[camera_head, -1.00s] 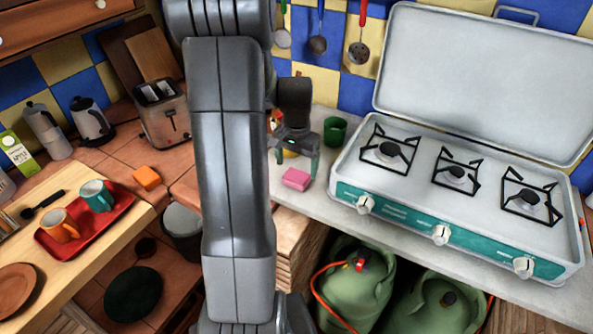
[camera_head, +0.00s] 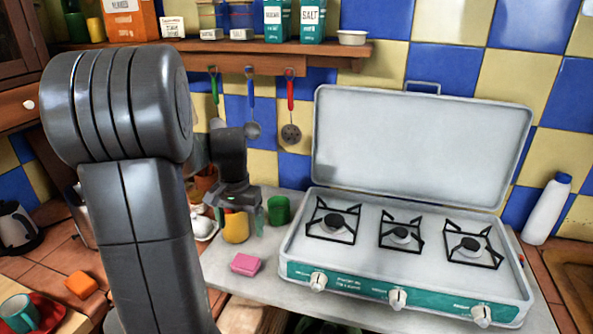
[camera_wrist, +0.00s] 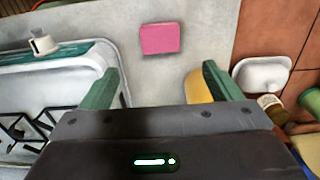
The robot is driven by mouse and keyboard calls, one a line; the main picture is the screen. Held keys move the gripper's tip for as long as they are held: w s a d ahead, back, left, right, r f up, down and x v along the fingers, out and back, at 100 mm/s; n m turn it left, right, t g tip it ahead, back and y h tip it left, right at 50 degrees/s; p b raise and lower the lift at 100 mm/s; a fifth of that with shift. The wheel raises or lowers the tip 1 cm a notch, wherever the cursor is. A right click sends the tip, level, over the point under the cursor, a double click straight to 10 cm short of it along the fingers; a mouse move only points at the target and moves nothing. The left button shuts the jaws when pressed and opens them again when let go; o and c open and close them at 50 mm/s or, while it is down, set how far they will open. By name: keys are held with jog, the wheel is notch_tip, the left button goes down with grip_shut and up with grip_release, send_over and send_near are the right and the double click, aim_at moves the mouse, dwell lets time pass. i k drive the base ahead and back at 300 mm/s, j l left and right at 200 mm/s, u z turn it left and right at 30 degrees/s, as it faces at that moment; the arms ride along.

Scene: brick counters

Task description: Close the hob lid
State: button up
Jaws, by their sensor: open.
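The white hob lid (camera_head: 420,145) stands raised, leaning back a little against the tiled wall, with a small handle (camera_head: 422,87) at its top edge. The hob (camera_head: 400,283) below has three black burner grates and a teal front panel with white knobs. A corner of the hob also shows at the left of the wrist view (camera_wrist: 70,62). My gripper (camera_head: 238,222) is open and empty, to the left of the hob above the counter, apart from the lid. Its green fingers (camera_wrist: 158,88) are spread wide in the wrist view.
A pink sponge-like block (camera_head: 246,264), a green cup (camera_head: 279,210) and a yellow object (camera_head: 236,228) sit on the counter (camera_head: 265,286) left of the hob. A white bottle (camera_head: 546,210) stands at right. Utensils hang from the shelf (camera_head: 270,62) above. My arm covers the left.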

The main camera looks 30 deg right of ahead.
aim_at(465, 152)
jog(key=z, duration=2.05)
